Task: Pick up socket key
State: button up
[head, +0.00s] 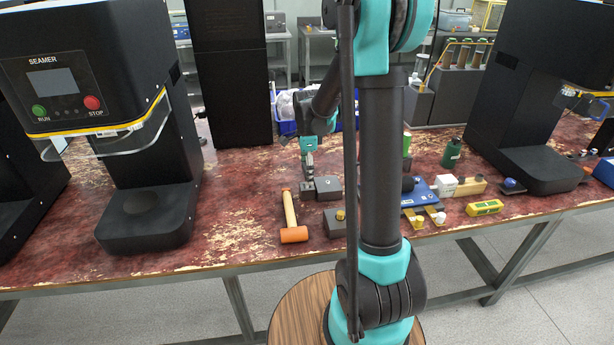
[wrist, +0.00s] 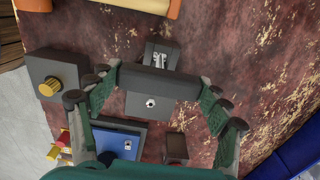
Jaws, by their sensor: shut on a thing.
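In the wrist view, a dark grey bar-like piece (wrist: 160,84), which I take to be the socket key, lies between the two fingers of my gripper (wrist: 158,92). The fingers, with green pads, close on its two ends. Just below it in the picture is a dark face with a small bright round fitting; I cannot tell whether this is part of the same piece. In the head view my gripper (head: 309,163) is low over the bench beside a dark block (head: 328,188). The arm column hides part of the area to its right.
A mallet with an orange head (head: 293,235) lies left of a grey block with a yellow knob (head: 336,222). A small dark block with a silver fitting (wrist: 160,58) is close by. A blue plate (wrist: 118,142) is near. Black seamers (head: 145,215) stand on both sides.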

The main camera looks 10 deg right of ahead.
jog(key=c, duration=0.3)
jog(key=shift+r, duration=0.1)
notch_tip(320, 180, up, 27)
dwell(1.2)
